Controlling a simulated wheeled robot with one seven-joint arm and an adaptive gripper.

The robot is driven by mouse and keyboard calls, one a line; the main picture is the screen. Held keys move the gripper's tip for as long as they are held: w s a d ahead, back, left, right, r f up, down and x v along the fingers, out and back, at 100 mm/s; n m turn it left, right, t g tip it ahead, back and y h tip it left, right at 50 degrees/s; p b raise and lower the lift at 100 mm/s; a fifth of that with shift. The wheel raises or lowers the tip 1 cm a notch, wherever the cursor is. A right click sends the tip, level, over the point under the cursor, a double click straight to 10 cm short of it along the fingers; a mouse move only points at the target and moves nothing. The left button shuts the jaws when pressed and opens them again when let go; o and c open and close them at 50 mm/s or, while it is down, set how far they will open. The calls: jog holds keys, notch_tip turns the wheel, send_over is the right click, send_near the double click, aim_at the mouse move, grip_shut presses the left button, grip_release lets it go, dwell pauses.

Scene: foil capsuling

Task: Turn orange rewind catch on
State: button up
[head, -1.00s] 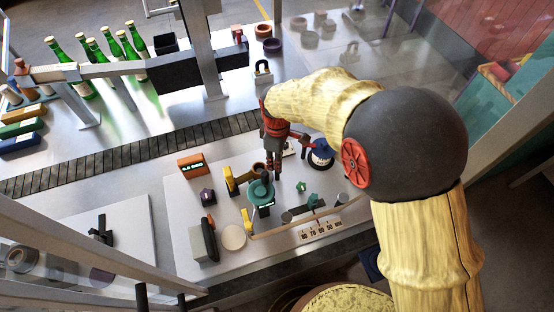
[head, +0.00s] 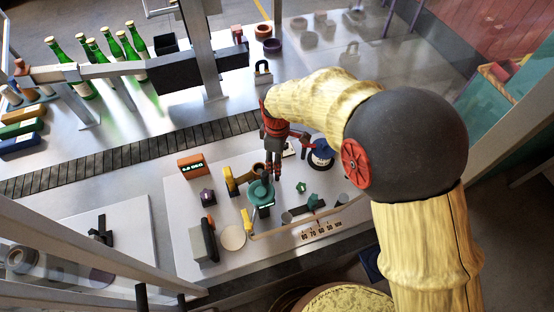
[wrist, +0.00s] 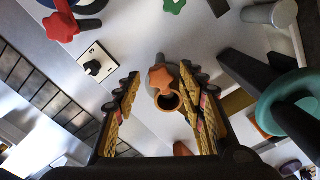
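In the wrist view, a small orange star-shaped knob (wrist: 159,77) stands on the pale panel, with an orange ring (wrist: 168,101) just below it in the picture. I take this orange piece to be the rewind catch, but no label shows. My gripper (wrist: 159,74) is open, with its two yellow-padded fingers on either side of the knob and ring and visible gaps. Nothing is held. In the head view my gripper (head: 273,173) points down over the panel beside the orange ring (head: 257,169). The knob is hard to make out there.
A teal round part (head: 260,191) stands close by my gripper. A red star knob (wrist: 61,27) and a black switch on a white plate (wrist: 96,67) lie to the left in the wrist view. An orange display box (head: 191,165) and a conveyor (head: 130,153) are further off.

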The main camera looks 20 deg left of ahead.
notch_tip(320, 180, up, 12)
dwell(0.8)
dwell(0.4)
jog(key=s+d+m+t+b, duration=0.2)
jog(key=s+d+m+b, duration=0.3)
jog(key=d, duration=0.7)
jog(key=s+d+m+t+b, duration=0.1)
jog(key=s+d+m+b, duration=0.3)
jog(key=d+m, duration=0.3)
jog(key=s+d+m+t+b, duration=0.2)
jog(key=s+d+m+b, duration=0.3)
jog(key=d, duration=1.3)
jog(key=shift+s+f+m+t+b, duration=0.3)
jog(key=shift+s+m, duration=0.2)
jog(key=shift+m, duration=0.5)
